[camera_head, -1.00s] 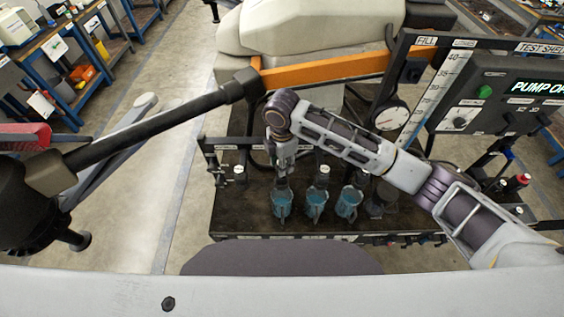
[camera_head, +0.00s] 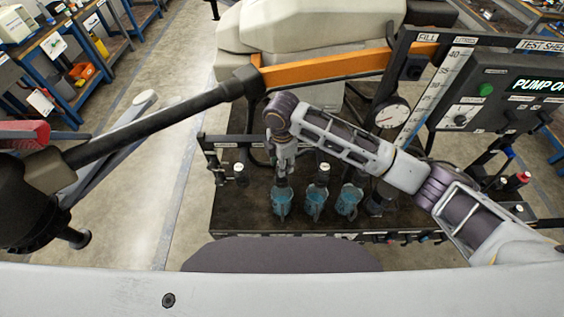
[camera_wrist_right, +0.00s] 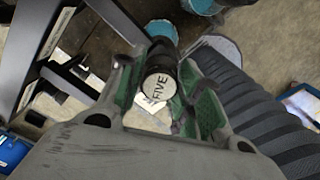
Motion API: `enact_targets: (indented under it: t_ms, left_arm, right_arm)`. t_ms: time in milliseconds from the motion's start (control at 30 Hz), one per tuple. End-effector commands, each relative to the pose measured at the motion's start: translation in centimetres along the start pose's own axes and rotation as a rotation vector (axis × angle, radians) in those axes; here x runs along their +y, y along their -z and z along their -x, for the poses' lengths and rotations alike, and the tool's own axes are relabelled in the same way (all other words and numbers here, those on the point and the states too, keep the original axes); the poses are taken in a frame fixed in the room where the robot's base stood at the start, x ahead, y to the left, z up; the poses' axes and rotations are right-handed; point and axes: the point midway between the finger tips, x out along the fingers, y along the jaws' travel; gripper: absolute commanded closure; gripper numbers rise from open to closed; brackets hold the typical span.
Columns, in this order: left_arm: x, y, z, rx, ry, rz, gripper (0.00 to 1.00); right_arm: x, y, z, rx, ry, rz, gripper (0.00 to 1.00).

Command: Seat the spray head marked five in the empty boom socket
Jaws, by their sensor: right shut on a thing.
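My right gripper (camera_head: 283,168) points down at the boom, above the leftmost blue cup (camera_head: 282,206). In the right wrist view, my right gripper (camera_wrist_right: 157,72) is shut on the spray head marked FIVE (camera_wrist_right: 159,87), a dark piece with a round white label between the green-lined fingers. The dark boom (camera_head: 208,140) runs behind the gripper and carries other spray heads, one to the left (camera_head: 240,174) and others to the right (camera_head: 323,174). The gripper hides the boom there, so I cannot see the socket or whether the head touches it. My left gripper is not in view.
Two more blue cups, a middle one (camera_head: 315,206) and a right one (camera_head: 348,204), stand close by on the dark bench (camera_head: 232,215). An orange arm (camera_head: 325,70) crosses behind my wrist. The pump panel (camera_head: 490,95) and gauge (camera_head: 391,112) stand at right.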

Motion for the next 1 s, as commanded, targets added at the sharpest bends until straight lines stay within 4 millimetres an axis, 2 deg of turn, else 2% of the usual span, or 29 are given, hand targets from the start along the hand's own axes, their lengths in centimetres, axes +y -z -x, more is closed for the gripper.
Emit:
enact_targets:
  t_ms: [1000]
  left_arm:
    - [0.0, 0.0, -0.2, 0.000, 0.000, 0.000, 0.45]
  right_arm:
    - [0.0, 0.0, -1.6, 0.000, 0.001, 0.000, 1.00]
